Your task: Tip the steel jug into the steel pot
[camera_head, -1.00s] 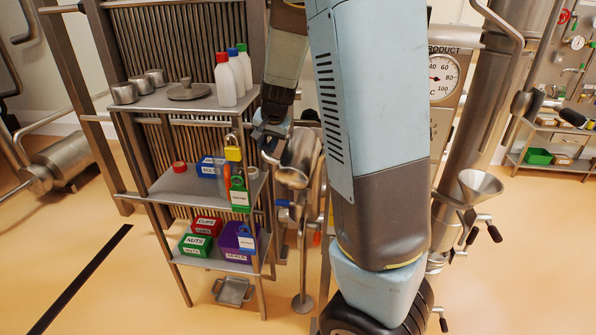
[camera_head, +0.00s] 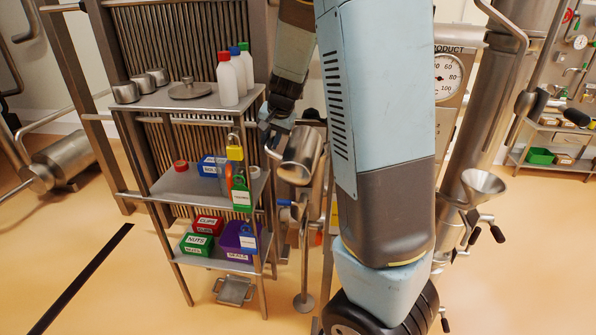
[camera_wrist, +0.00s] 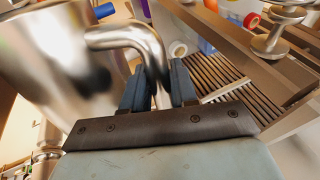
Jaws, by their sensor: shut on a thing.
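The steel jug (camera_head: 304,150) is a shiny tapered vessel beside the shelf rack in the head view, held in the air and tilted. My gripper (camera_head: 272,138) is at its left side. In the wrist view the jug's body (camera_wrist: 65,60) fills the upper left, and its curved handle (camera_wrist: 125,37) runs between the dark fingers of my gripper (camera_wrist: 158,88), which are shut on it. The jug's contents are not visible. I cannot clearly single out the steel pot; the area beneath the jug is cluttered and partly hidden by my arm.
A shelf rack (camera_head: 170,186) at left holds bottles (camera_head: 232,78), small steel cups (camera_head: 142,84) and labelled bins (camera_head: 197,244). A slim stand (camera_head: 304,260) is below the jug. A steel funnel (camera_head: 483,184) is at right. Open floor lies at front left.

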